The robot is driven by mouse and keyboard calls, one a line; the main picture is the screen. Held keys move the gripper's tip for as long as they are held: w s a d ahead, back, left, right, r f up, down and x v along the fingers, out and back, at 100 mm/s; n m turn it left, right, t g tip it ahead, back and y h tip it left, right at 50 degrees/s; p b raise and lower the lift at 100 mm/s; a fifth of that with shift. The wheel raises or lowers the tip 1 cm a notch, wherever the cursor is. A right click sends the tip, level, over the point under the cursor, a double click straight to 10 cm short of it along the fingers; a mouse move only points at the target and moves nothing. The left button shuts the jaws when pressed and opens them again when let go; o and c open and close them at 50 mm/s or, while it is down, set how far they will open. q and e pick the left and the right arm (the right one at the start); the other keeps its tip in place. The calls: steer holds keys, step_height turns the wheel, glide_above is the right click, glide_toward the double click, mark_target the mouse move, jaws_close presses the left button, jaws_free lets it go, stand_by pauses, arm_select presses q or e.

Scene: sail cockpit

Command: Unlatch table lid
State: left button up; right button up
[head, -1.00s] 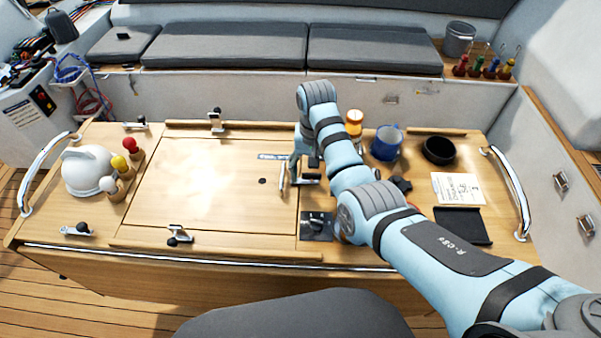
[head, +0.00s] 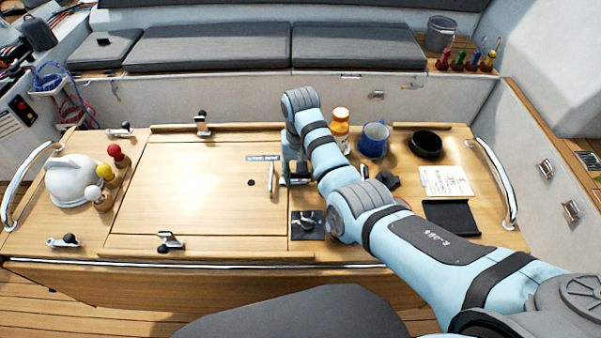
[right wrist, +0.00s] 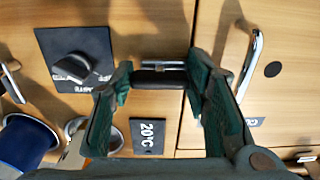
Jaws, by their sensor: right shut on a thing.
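The pale wooden table lid (head: 200,190) lies flat and closed in the table top, with a chrome handle (head: 272,180) near its right edge. The handle also shows in the right wrist view (right wrist: 252,62). My right gripper (head: 296,172) is at the lid's right side, just right of that handle. In the right wrist view its green fingers (right wrist: 158,76) are shut on the dark grip of a latch (right wrist: 158,80). Other latches sit at the lid's back edge (head: 202,122) and front edge (head: 170,241). My left gripper is out of view.
A black plate with a knob (head: 307,224) lies in front of my right gripper. A blue mug (head: 373,139), orange-capped bottle (head: 340,128) and black bowl (head: 426,145) stand to the right. A white kettle (head: 73,182) and shakers (head: 105,172) stand left. The lid top is clear.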

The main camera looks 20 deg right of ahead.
steer(key=n, duration=0.4)
steer(key=shift+n, duration=0.3)
steer(key=n, duration=0.4)
steer(key=shift+w+d+n, duration=0.1)
steer(key=shift+n, duration=0.2)
steer(key=n, duration=0.4)
steer(key=shift+n, duration=2.2)
steer(key=o, duration=1.2)
steer(key=shift+c, duration=0.2)
steer(key=shift+r, duration=0.1)
